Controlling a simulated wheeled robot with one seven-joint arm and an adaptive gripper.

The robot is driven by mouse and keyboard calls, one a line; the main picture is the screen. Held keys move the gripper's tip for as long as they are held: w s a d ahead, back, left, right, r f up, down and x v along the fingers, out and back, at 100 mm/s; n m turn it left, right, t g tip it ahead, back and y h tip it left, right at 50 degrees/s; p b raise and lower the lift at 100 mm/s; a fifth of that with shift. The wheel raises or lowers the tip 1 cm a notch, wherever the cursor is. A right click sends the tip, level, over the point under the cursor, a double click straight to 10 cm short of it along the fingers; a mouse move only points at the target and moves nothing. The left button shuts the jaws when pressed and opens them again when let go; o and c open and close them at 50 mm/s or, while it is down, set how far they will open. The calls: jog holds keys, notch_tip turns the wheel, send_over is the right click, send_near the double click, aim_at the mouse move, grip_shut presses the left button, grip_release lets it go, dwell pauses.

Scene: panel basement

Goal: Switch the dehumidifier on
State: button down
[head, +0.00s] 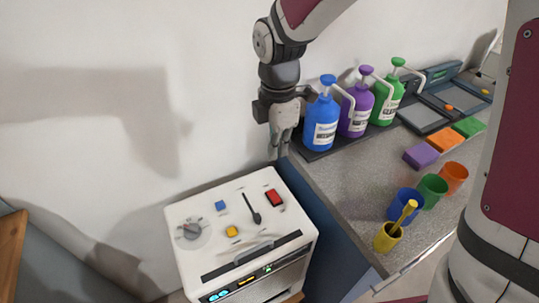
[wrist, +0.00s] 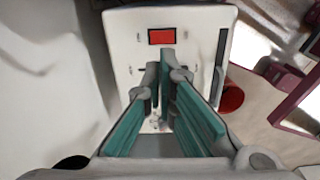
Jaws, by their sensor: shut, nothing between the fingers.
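A white box-shaped appliance (head: 205,240), which looks like the dehumidifier, stands against the wall. Its top carries a grey dial (head: 190,231), a blue button (head: 220,206), a yellow button (head: 232,231), a black lever (head: 252,208) and a red switch (head: 274,197). Small cyan, yellow and green lights (head: 245,281) glow on its front. My gripper (head: 278,157) is shut and empty, pointing down above the box's back right corner, apart from it. In the wrist view, the fingertips (wrist: 166,66) appear just below a red switch (wrist: 161,36) on a white panel; the fingers hide part of that panel.
A counter (head: 335,185) on the right holds blue (head: 321,125), purple (head: 356,110) and green (head: 388,100) pump bottles close to my gripper. Several coloured cups and blocks, including a purple block (head: 421,155), lie further right. The wall left of the box is clear.

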aim_at(274, 194)
jog(key=shift+w+a+f+n, duration=0.15)
jog(key=shift+a+f+n, duration=0.15)
jog(key=shift+f, duration=0.1)
notch_tip(274, 194, down, 14)
jog(key=shift+r, duration=0.25)
jog(key=shift+f, duration=0.25)
jog(key=shift+f+b, duration=0.1)
jog(key=shift+b, duration=0.2)
jog(key=shift+w+f, duration=0.15)
jog(key=shift+f, duration=0.2)
jog(key=shift+r, duration=0.15)
jog(key=shift+d, duration=0.1)
